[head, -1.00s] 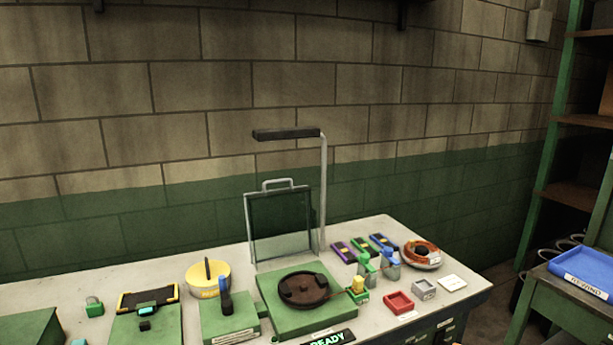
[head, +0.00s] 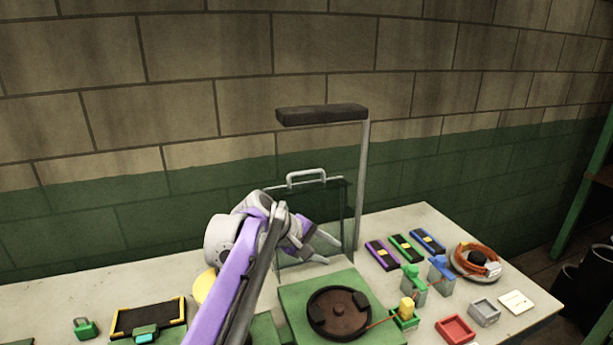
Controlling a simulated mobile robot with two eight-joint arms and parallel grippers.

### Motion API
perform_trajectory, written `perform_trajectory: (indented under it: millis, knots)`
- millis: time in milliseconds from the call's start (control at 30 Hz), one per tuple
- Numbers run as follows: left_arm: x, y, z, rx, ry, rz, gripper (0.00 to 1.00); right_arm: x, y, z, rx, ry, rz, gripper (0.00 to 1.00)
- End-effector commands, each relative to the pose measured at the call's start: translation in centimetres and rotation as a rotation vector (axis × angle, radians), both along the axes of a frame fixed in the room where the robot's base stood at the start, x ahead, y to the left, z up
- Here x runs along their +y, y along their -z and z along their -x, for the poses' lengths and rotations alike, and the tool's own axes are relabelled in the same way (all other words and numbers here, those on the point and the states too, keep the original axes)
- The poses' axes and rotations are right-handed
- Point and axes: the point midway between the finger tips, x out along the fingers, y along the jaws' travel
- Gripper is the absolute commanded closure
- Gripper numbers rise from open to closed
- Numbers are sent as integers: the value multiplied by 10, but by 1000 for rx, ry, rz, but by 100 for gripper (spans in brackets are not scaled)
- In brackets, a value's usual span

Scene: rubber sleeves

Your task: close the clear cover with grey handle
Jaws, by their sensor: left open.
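The clear cover (head: 333,197) stands upright, open, at the back edge of a green base. Its grey handle (head: 306,176) is on its top edge. The green base (head: 298,301) carries a dark round turntable (head: 339,312). My left gripper (head: 332,249) is in front of the cover's lower part, below the handle, with its fingers apart and nothing between them. It hides the cover's left and lower-left part. I cannot tell whether it touches the cover. My right gripper is not in view.
A lamp on a post (head: 322,114) stands beside the cover, its head above the handle. Right of the base are small coloured fixtures (head: 413,280), a red tray (head: 455,329) and a coil of orange cable (head: 479,258).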

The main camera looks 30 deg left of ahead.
Motion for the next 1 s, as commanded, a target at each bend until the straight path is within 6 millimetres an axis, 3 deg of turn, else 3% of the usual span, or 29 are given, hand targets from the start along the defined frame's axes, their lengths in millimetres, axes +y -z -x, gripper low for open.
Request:
perform_trajectory:
  millis: [33, 100, 200, 300, 433, 600, 1000]
  knots:
    - [30, -15, -25, -13, -78, 90, 53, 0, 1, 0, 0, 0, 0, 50]
    - [67, -36, -54, -36, -176, 228, 53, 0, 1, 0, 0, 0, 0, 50]
    - [118, -60, -82, -72, -287, 404, 53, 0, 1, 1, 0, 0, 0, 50]
    - [160, -78, -97, -106, -363, 538, 53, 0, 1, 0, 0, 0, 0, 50]
    - [196, -92, -106, -139, -419, 650, 53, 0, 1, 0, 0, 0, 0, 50]
    - [209, -97, -113, -155, -440, 704, 53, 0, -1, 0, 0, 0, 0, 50]
    - [182, -80, -175, -156, -437, 703, 53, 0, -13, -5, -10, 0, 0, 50]
